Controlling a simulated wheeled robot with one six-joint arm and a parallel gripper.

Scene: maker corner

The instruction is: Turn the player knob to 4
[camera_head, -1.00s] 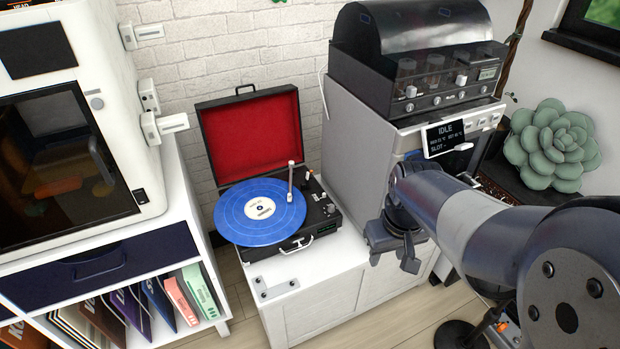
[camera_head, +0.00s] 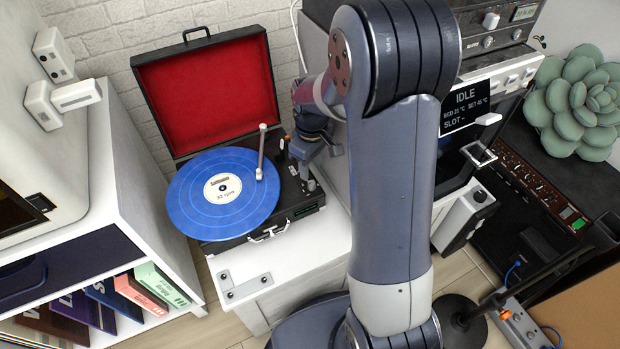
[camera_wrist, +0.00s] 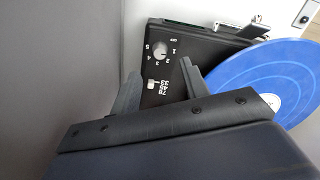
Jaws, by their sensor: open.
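The record player (camera_head: 205,95) is a black case with an open red-lined lid and a blue record (camera_head: 222,190) on it. Its knob (camera_wrist: 160,49) shows in the wrist view as a small pale round dial ringed by OFF and 1 to 5. The knob's exact setting is too small to read. Beside it is a white speed switch (camera_wrist: 152,85) marked 33, 45, 78. My gripper (camera_head: 305,172) is over the player's right side. In the wrist view, my gripper (camera_wrist: 160,67) is open, its fingers either side of the knob area, holding nothing. Contact cannot be told.
The tonearm (camera_head: 261,152) stands left of my gripper. A grey machine with an IDLE screen (camera_head: 465,106) is close on the right. A white shelf (camera_head: 150,215) stands left. The cabinet top (camera_head: 300,250) in front is mostly clear, with a metal bracket (camera_head: 245,287).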

